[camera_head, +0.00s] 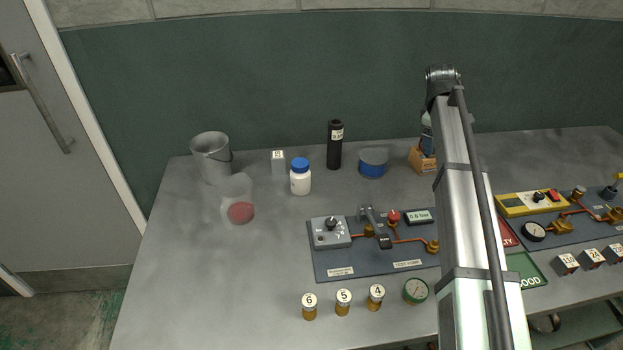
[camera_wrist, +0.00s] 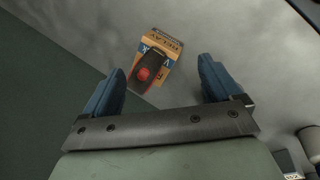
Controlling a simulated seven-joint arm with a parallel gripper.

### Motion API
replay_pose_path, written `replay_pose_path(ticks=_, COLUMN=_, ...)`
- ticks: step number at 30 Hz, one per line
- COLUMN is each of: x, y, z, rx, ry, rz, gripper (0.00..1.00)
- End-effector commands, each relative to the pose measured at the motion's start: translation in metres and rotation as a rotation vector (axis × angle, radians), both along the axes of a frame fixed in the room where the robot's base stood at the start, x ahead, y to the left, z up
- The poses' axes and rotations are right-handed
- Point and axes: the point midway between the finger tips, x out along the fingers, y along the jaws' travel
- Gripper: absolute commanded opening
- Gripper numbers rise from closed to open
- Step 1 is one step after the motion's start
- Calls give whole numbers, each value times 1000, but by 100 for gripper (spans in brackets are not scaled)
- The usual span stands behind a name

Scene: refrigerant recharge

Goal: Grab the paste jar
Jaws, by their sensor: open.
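No label for the paste jar is readable. A short, wide blue tub with a grey lid (camera_head: 373,162) stands at the back of the bench in the head view and looks most like it. It stands upright between a black canister and a cardboard box. My gripper (camera_wrist: 161,66) is open, with two blue fingers apart and nothing held between them. In the wrist view it is over the cardboard box (camera_wrist: 166,48), which has a dark item with a red spot (camera_wrist: 143,74) by it. In the head view my arm hides most of the gripper.
The cardboard box (camera_head: 421,160) is right of the tub, the black canister (camera_head: 335,146) left. A white bottle with blue cap (camera_head: 300,178), grey block (camera_head: 278,162) and metal bucket (camera_head: 211,157) stand farther left. A gauge panel (camera_head: 335,265) lies in front. The bench's left front is clear.

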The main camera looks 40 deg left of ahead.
Motion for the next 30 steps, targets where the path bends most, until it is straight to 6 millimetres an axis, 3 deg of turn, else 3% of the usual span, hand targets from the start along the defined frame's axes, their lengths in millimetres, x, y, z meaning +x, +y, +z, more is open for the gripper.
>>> replay_pose_path(ticks=1, x=-17, y=28, z=2, rx=12, ry=19, rz=18, gripper=91)
replay_pose_path(ticks=6, x=-76, y=105, z=8, rx=42, ry=92, rz=57, gripper=91)
replay_pose_path(ticks=15, x=-193, y=218, z=19, rx=62, ry=223, rz=128, gripper=91)
replay_pose_path(ticks=22, x=-258, y=263, z=26, rx=58, ry=290, rz=163, gripper=91)
replay_pose_path(ticks=30, x=-279, y=275, z=23, rx=53, ry=312, rz=173, gripper=91)
